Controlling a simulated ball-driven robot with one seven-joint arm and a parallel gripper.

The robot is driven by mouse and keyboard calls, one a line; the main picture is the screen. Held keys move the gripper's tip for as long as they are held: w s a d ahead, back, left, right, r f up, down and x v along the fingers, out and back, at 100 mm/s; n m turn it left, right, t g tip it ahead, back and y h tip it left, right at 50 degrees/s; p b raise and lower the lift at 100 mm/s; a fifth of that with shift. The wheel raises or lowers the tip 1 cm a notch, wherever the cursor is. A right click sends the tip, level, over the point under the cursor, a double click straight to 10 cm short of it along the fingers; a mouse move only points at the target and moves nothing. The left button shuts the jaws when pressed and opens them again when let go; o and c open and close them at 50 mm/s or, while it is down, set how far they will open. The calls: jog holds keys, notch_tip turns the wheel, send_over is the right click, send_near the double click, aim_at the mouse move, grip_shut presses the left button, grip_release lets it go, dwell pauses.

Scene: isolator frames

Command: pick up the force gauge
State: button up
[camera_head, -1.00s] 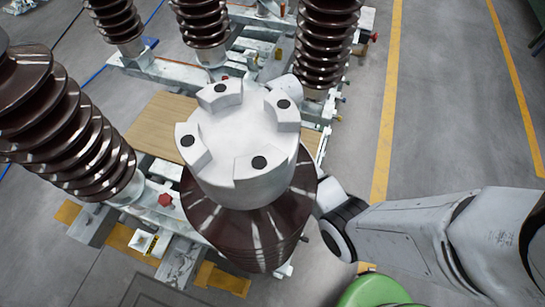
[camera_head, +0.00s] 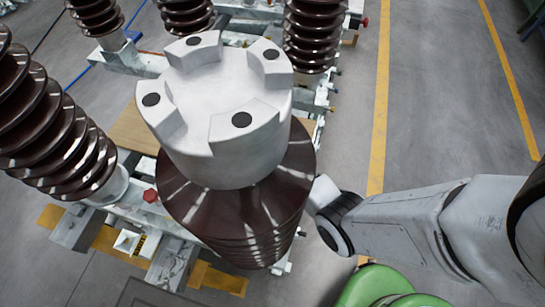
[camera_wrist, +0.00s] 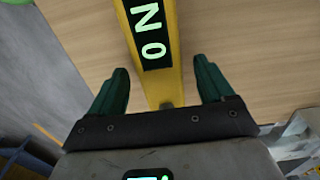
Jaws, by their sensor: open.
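The force gauge (camera_wrist: 169,85) is a yellow bar with a black display (camera_wrist: 151,35) that reads "0 N" in pale green, turned sideways. In the wrist view it runs from the top edge down to between the fingertips, over a wooden board (camera_wrist: 235,45). My gripper (camera_wrist: 162,82) is open, with one green finger on each side of the gauge's lower end. Gaps show on both sides and no finger visibly touches it. In the head view I see neither the gauge nor my gripper; a large insulator hides that area.
In the head view a brown ribbed insulator with a white notched cap (camera_head: 215,110) stands close in front, beside my arm. Other ribbed insulators (camera_head: 55,130) stand left and behind on white frames. The wooden board (camera_head: 130,133) shows partly between them. Grey floor (camera_head: 440,110) is open at right.

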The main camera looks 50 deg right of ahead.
jog(key=shift+f, duration=0.45)
jog(key=shift+r, duration=0.1)
grip_shut()
dwell(0.4)
